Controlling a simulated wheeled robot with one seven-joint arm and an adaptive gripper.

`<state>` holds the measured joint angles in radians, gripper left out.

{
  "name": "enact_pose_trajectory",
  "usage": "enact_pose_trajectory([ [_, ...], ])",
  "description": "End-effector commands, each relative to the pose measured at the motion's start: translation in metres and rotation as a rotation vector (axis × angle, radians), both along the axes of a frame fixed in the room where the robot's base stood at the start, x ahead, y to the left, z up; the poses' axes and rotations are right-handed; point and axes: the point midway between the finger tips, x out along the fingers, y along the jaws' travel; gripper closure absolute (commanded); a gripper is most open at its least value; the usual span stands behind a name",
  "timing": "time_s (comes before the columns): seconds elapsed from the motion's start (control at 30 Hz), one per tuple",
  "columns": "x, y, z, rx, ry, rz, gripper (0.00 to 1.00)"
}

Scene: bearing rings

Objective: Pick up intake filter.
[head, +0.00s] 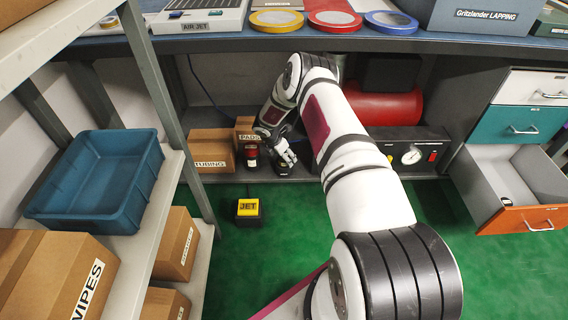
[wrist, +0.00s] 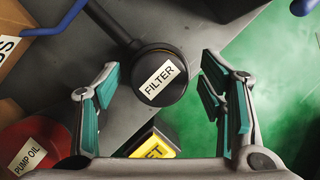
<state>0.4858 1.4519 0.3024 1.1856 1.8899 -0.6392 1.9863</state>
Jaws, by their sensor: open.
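The intake filter (wrist: 160,76) is a black round body with a white FILTER label, seen near the middle of the wrist view, with a dark neck reaching up and left. In the head view it is a small dark shape (head: 284,170) on the low shelf, partly hidden by my gripper (head: 283,150). My gripper also shows in the wrist view (wrist: 157,82), its teal-padded fingers spread wide on either side of the filter. Gaps show between fingers and filter, and nothing is held. How high the fingers are above it is hard to tell.
A red PUMP OIL can (wrist: 32,147) stands left of the filter, and a yellow-topped block (head: 248,208) is on the green floor in front. Boxes labelled TUBING (head: 211,160) and PADS (head: 245,128) stand left. A gauge unit (head: 405,152) is right. The workbench (head: 240,42) overhangs the shelf.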

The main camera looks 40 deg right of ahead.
Motion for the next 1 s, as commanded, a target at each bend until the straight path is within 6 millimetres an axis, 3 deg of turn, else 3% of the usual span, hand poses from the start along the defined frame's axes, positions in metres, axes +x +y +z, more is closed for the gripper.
enact_pose_trajectory([
  [0.3,0.0012,-0.0028,-0.0045,-0.001,-0.002,0.001,0.36],
  [0.53,0.0010,-0.0027,-0.0046,-0.001,-0.001,0.000,0.86],
  [0.57,0.0009,-0.0027,-0.0047,-0.001,-0.001,0.000,0.89],
  [1.0,0.0010,-0.0029,0.0022,-0.001,-0.001,0.000,0.90],
])
